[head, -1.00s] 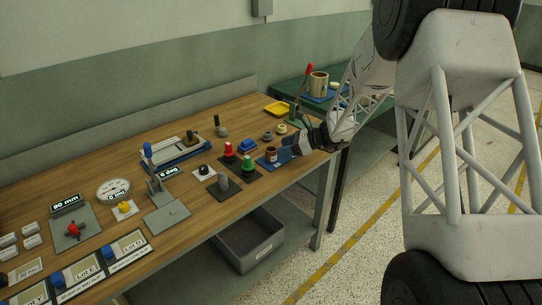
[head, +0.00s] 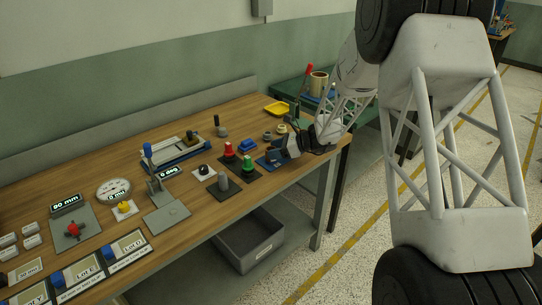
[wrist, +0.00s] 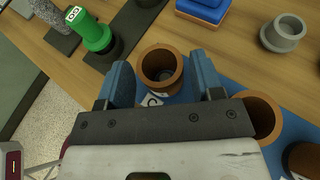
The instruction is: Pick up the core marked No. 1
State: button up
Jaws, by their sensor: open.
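In the wrist view several brown ring-shaped cores stand on a blue mat (wrist: 226,68). One core (wrist: 160,68) lies between the tips of my open gripper (wrist: 161,64), with a gap on each side. A second core (wrist: 262,115) is to the right of the right finger, and a third core (wrist: 304,160) is cut off at the lower right corner. A white card (wrist: 152,100) beside the nearest core is partly hidden by my gripper, and its mark cannot be fully read. In the head view my gripper (head: 269,158) hides the cores.
A green-topped plug (wrist: 96,34) stands left of the cores, with a grey knurled cylinder beyond. A blue block (wrist: 204,8) and a grey ring (wrist: 283,33) stand behind. The bench edge runs along the left of the wrist view. A yellow tray (head: 277,109) is farther back.

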jog(key=c, duration=0.7)
jog(key=shift+o, duration=0.2)
jog(key=shift+r, duration=0.15)
jog(key=shift+r, duration=0.8)
jog(key=shift+s+r, duration=0.15)
jog(key=shift+r, duration=0.8)
jog(key=s+d+r, duration=0.1)
jog(key=s+d, duration=0.2)
jog(key=s, duration=1.2)
jog(key=shift+d, duration=0.4)
jog(key=shift+s+r, duration=0.1)
jog(key=shift+r, duration=0.05)
